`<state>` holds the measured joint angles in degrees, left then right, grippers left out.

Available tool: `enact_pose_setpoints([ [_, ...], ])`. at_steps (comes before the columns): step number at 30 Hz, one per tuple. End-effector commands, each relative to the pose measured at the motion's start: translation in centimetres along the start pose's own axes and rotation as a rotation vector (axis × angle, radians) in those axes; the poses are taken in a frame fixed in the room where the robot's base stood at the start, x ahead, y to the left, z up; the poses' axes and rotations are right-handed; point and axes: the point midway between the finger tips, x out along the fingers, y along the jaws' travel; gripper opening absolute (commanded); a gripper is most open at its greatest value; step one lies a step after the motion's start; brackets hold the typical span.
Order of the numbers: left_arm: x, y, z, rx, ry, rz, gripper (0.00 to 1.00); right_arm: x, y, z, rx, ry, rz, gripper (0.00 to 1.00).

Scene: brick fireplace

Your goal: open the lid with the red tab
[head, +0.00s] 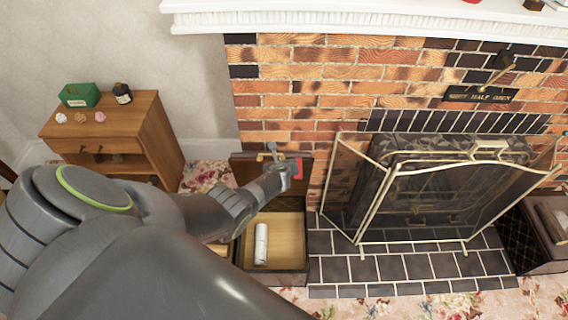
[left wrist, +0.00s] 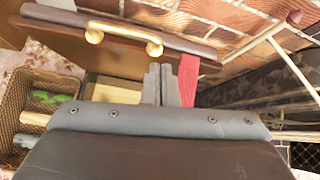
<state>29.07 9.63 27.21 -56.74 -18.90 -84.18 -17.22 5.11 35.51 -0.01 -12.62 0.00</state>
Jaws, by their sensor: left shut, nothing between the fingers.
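The dark brown lid (head: 243,167) stands raised at the back of an open box (head: 292,278) beside the hearth. A white roll (head: 261,243) lies on the box's pale wooden floor. The red tab (head: 299,169) hangs from the lid's right part; it also shows in the left wrist view (left wrist: 188,78). A brass handle (left wrist: 124,40) is on the lid. My left gripper (head: 276,150) is shut and empty in front of the lid. In the left wrist view its fingertips (left wrist: 160,84) are just left of the tab; I cannot tell whether they touch it.
A folding fire screen (head: 366,190) stands on the tiled hearth (head: 395,268), right of the box. A small wooden cabinet (head: 135,125) at left carries a green box (head: 80,95) and a dark jar (head: 122,93). A mesh basket (left wrist: 45,85) is left of my gripper.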

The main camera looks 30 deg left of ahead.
Motion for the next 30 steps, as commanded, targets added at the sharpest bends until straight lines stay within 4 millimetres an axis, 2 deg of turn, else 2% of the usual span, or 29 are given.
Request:
enact_pose_setpoints([
  [1,-0.8,-0.2,0.9,-0.001,0.001,0.000,0.00,-1.2,-0.6,-0.4,0.003,0.004,-0.008,0.36],
  [5,-1.9,-0.4,2.1,-0.001,0.001,0.000,0.00,-2.8,-1.5,-0.8,0.008,0.007,-0.021,0.36],
  [12,-3.6,-0.7,3.9,0.000,0.001,0.001,0.00,-5.1,-0.5,-0.7,0.005,0.004,-0.012,0.36],
  [17,-4.1,-0.7,4.5,0.000,0.001,0.000,0.00,-5.8,-0.2,-0.8,0.004,0.003,-0.010,0.36],
  [26,-4.2,-0.7,4.5,-0.001,0.002,0.001,0.00,-5.9,-0.1,-0.7,0.003,0.001,-0.008,0.36],
  [29,-4.2,0.1,3.1,-0.043,0.021,0.008,0.00,-5.6,-0.1,-0.7,0.003,0.001,-0.007,0.36],
  [30,-4.2,0.8,1.8,-0.083,0.037,0.015,0.00,-5.4,-0.1,-0.6,0.003,0.001,-0.007,0.36],
])
